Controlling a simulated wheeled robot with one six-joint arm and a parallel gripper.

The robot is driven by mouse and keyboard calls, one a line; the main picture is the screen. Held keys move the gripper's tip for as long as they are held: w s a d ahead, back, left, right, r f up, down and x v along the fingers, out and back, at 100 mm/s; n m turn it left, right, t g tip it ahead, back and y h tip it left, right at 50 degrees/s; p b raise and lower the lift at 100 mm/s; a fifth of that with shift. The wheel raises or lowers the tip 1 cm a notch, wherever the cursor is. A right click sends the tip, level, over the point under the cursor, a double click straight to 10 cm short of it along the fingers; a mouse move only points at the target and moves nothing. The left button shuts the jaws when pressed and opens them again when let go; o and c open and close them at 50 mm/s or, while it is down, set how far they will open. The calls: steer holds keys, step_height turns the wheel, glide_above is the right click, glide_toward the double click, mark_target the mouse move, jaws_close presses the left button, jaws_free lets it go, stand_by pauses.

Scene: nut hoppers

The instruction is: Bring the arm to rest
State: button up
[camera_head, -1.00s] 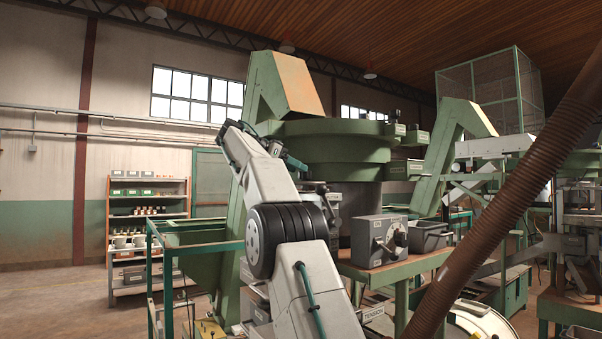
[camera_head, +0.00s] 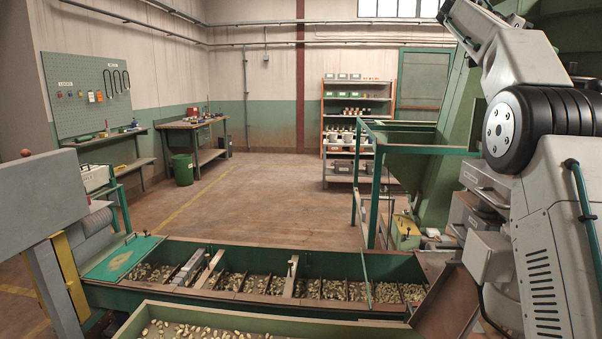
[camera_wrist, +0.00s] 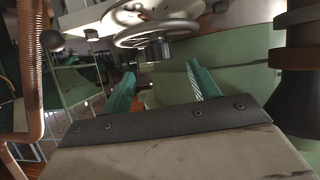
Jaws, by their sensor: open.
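My gripper shows in the wrist view (camera_wrist: 160,90), with two teal fingers standing apart and nothing between them. A handwheel (camera_wrist: 158,34) on a pale machine part is just beyond the fingertips; I cannot tell the exact gap. In the head view my arm (camera_head: 520,110) rises on the right, bent at a black ribbed joint, and its upper link leans up and left. The gripper itself is not seen in the head view.
A long green trough (camera_head: 250,257) of nuts in compartments crosses the front. A green railing (camera_head: 420,150) and machine frame stand close to the arm. Shelves (camera_head: 350,130), a workbench (camera_head: 193,140) and a green bin (camera_head: 182,168) are farther back. The floor between is clear.

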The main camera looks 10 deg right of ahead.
steer(key=s+a+f+n+t+y, duration=0.3)
steer(key=s+a+f+n, duration=0.35)
steer(key=a, duration=0.35)
steer(key=s+a+f+n+t+y, duration=0.25)
steer(key=s+a+f+n, duration=0.4)
steer(key=a, duration=0.35)
steer(key=s+a+f+n+y, duration=0.3)
steer(key=s+a+f, duration=0.5)
steer(key=s+f, duration=0.4)
steer(key=s+a+f+n+y, duration=0.4)
steer(key=s+a+f, duration=0.5)
steer(key=s+f, duration=0.3)
step_height(320, 180, down, 3)
steer(key=shift+a+r+n, duration=0.1)
steer(key=shift+a+n, duration=0.2)
steer(key=shift+n, duration=0.2)
